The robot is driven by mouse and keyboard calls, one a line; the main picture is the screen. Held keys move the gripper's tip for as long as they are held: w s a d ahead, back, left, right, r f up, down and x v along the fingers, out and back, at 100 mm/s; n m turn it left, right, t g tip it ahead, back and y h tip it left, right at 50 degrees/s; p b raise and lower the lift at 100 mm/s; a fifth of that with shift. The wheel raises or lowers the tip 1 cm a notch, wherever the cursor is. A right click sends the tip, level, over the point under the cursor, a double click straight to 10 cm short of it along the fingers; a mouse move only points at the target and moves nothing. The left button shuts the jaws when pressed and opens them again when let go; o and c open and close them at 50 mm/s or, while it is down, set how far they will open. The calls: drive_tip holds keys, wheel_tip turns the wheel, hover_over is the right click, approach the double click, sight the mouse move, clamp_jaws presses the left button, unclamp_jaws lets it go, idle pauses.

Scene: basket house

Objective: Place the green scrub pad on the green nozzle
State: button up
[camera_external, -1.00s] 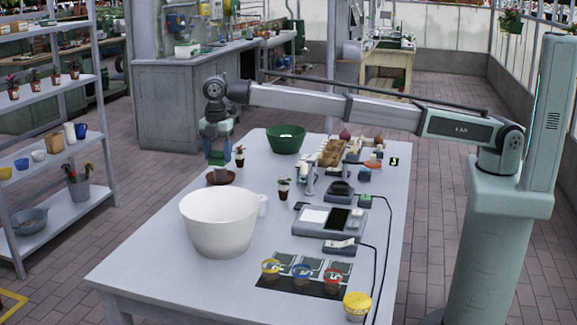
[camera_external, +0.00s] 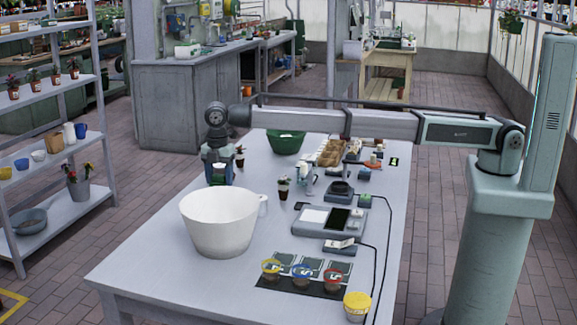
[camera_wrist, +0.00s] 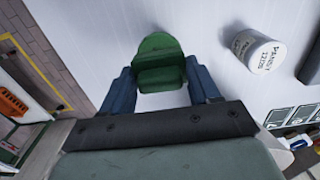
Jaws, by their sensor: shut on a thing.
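My gripper (camera_external: 219,179) is low over the far left part of the table, behind the big white bowl. In the wrist view its two blue fingers (camera_wrist: 160,88) are closed on the sides of a rounded green piece, which looks like the green scrub pad (camera_wrist: 158,58). The piece shows a stepped or folded front. In the external view a small pale patch shows between the fingers, and the pad's green cannot be made out. I cannot make out the green nozzle in either view; a spray bottle (camera_external: 307,180) stands mid-table.
The white bowl (camera_external: 220,225) stands close in front of my gripper. A labelled white can (camera_wrist: 257,50) shows in the wrist view. The table's front left is clear.

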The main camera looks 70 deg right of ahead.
sight(219, 174)
drive_tip(key=shift+f, duration=0.15)
drive_tip(key=o, duration=1)
wheel_tip(219, 174, up, 12)
drive_tip(key=shift+r, duration=0.2)
